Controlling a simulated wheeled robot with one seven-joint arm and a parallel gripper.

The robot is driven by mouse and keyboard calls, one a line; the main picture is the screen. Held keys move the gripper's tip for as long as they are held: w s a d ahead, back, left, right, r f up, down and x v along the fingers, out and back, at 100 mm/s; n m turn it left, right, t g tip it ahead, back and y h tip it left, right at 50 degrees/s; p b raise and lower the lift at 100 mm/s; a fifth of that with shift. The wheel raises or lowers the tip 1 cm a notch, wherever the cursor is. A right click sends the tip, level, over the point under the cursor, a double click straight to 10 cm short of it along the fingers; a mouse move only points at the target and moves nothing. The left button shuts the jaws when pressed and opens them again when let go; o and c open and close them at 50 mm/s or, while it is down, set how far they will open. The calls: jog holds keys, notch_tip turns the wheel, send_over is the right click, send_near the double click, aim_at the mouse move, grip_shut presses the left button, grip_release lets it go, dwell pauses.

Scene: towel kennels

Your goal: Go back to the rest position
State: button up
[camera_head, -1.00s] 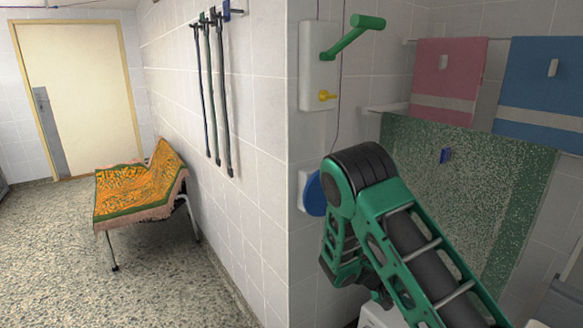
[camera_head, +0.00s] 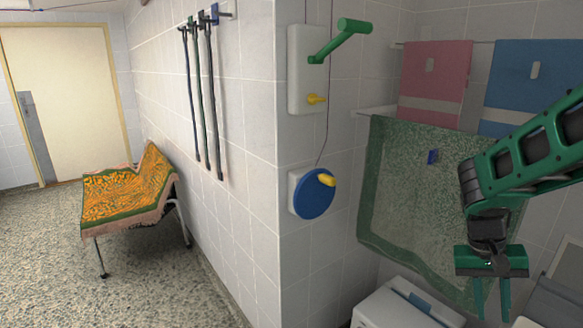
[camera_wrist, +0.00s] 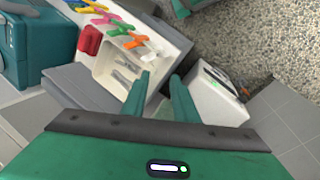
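My gripper (camera_head: 491,296) hangs at the lower right in the head view, below my green arm, with its fingers pointing down. In the wrist view its two green fingers (camera_wrist: 163,97) stand apart with nothing between them. It is open and empty. In the head view it is in front of the hanging green speckled towel (camera_head: 400,190) and to the right of a white box-like unit (camera_head: 385,305). In the wrist view the fingertips appear above a pale bin (camera_wrist: 105,70) and a white box (camera_wrist: 215,100); the height is hard to judge.
A pink towel (camera_head: 435,75) and a blue towel (camera_head: 520,80) hang on the back wall. A green lever (camera_head: 340,38) and a blue disc (camera_head: 314,197) with a yellow knob are on the wall. An orange-covered bench (camera_head: 125,190) stands left. The floor (camera_head: 90,285) before it is clear.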

jog(key=s+a+r+t+y, duration=0.1)
jog(key=s+a+r, duration=0.1)
jog(key=s, duration=0.5)
jog(key=s+a+r+t+y, duration=0.1)
jog(key=s+a+r+y, duration=0.1)
jog(key=s, duration=0.5)
jog(key=shift+s+a+r, duration=0.15)
jog(key=shift+s+r, duration=0.2)
jog(key=shift+r, duration=0.55)
